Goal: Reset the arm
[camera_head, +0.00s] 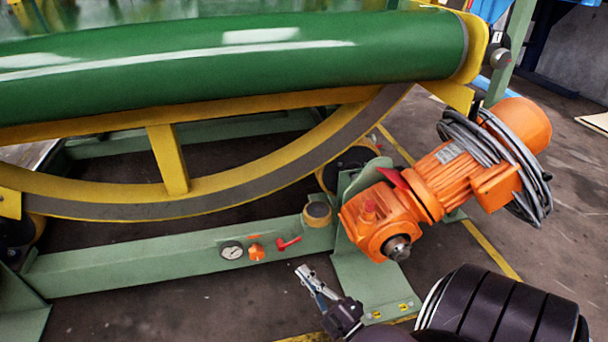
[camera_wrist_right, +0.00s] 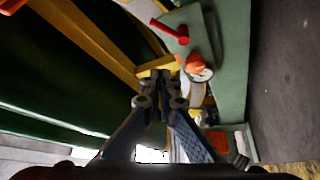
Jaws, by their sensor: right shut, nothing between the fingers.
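My right gripper (camera_head: 304,272) is shut and empty in the head view, low in the middle, in front of the green beam (camera_head: 120,262). Its closed fingers also show in the wrist view (camera_wrist_right: 160,80). On the beam are a round gauge (camera_head: 231,250), an orange knob (camera_head: 256,251) and a red lever (camera_head: 288,243), up and left of the fingertips. The wrist view shows the red lever (camera_wrist_right: 170,31), the orange knob (camera_wrist_right: 195,62) and the partly hidden gauge (camera_wrist_right: 203,76). The gripper appears apart from the controls. My left gripper is not in view.
An orange motor (camera_head: 440,185) with coiled grey cable (camera_head: 520,165) stands right of the controls. A yellow curved frame (camera_head: 170,160) carries a large green roller (camera_head: 220,65) above the beam. Dark floor (camera_head: 180,310) in front of the beam is clear.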

